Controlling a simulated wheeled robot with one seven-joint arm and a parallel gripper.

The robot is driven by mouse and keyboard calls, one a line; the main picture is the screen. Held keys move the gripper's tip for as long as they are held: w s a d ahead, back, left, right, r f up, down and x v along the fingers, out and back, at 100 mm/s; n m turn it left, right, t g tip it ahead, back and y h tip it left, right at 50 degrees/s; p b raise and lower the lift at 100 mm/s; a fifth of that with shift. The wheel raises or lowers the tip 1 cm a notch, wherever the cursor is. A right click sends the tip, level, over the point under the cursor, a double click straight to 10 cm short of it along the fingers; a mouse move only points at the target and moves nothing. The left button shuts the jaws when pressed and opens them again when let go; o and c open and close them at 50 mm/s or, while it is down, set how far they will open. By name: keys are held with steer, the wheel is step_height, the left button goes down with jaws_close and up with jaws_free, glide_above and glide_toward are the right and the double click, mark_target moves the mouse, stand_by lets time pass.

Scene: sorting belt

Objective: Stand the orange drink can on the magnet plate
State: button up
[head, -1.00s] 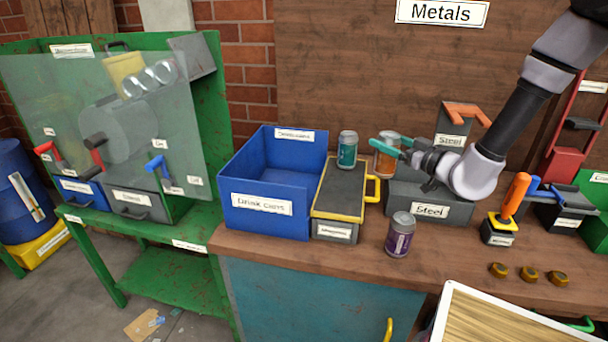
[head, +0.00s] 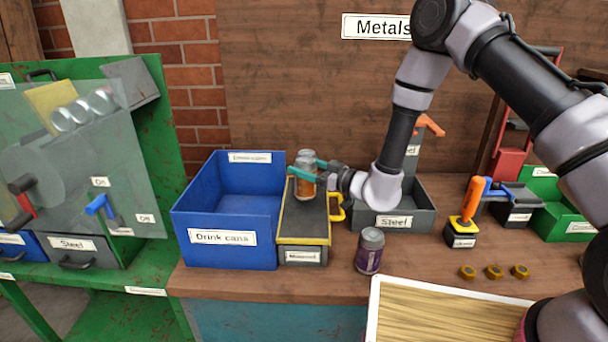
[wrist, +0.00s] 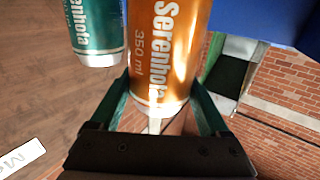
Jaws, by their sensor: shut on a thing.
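The orange drink can (head: 304,186) is in my gripper (head: 308,170), whose teal fingers are shut around its sides. It looks upright, over the far part of the black, yellow-edged magnet plate (head: 304,222); I cannot tell whether its base touches. In the wrist view the orange can (wrist: 160,50) sits between the fingers (wrist: 160,104). A teal can (wrist: 95,30) is close beside it there, apart from the fingers. In the head view the teal can is mostly or wholly hidden behind the orange one.
The blue drink cans bin (head: 222,237) stands left of the plate. A yellow handle (head: 337,207) sticks out at the plate's right, near the grey steel bin (head: 393,222). A purple can (head: 370,252) stands in front. Several brass nuts (head: 493,271) lie at right.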

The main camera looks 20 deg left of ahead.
steer(key=shift+f, duration=1.1)
steer(key=shift+f, duration=0.2)
steer(key=o, duration=1.6)
steer(key=shift+c, duration=0.2)
steer(key=shift+r, duration=0.15)
